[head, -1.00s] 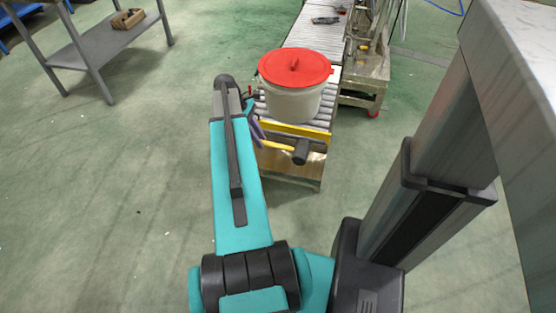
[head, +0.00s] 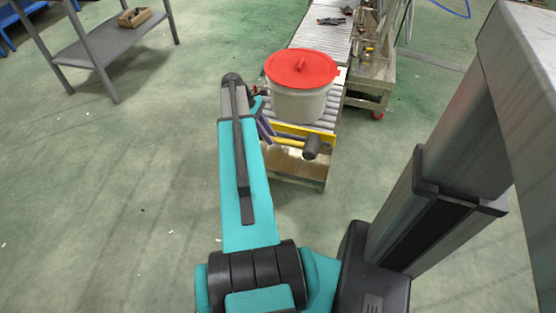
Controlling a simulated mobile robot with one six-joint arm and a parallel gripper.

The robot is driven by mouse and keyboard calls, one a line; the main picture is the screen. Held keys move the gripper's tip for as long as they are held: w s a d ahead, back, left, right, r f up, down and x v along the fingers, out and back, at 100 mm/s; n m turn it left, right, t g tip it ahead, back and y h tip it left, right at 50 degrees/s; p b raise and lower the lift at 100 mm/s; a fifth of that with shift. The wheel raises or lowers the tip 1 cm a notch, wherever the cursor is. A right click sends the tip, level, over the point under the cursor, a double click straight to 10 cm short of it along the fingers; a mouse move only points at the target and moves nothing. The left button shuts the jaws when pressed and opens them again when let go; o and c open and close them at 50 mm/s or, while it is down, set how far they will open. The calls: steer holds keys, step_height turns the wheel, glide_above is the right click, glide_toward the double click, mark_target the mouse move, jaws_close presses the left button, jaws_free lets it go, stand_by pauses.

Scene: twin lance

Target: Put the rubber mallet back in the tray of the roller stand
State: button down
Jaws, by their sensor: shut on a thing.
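The rubber mallet has a black head (head: 312,147) and a yellow handle (head: 287,142) that points left towards my gripper. My gripper (head: 265,129) is shut on the handle, partly hidden behind my arm. The mallet lies across the front end of the roller stand (head: 336,118), just below its yellow end bar (head: 308,130). I cannot tell whether the mallet touches the stand. The pale panels under the rollers show, but the inside of any tray there is hidden.
A white bucket with a red lid (head: 301,69) stands on the rollers close behind the mallet. Small tools (head: 331,21) lie farther back on the rollers. A metal cart (head: 368,95) stands to the right. A grey shelf (head: 90,50) holds a wooden box (head: 134,18).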

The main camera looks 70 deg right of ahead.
steer(key=shift+f, duration=0.1)
steer(key=b, duration=0.1)
glide_above(275, 160)
steer(key=w, duration=0.2)
steer(key=shift+w+d+f, duration=0.1)
steer(key=shift+f, duration=1.1)
steer(key=shift+w+f, duration=0.1)
steer(key=shift+f, duration=1.1)
steer(key=shift+f+b, duration=0.9)
steer(key=shift+f, duration=1.6)
steer(key=c, duration=1.6)
jaws_free()
steer(key=shift+o, duration=0.2)
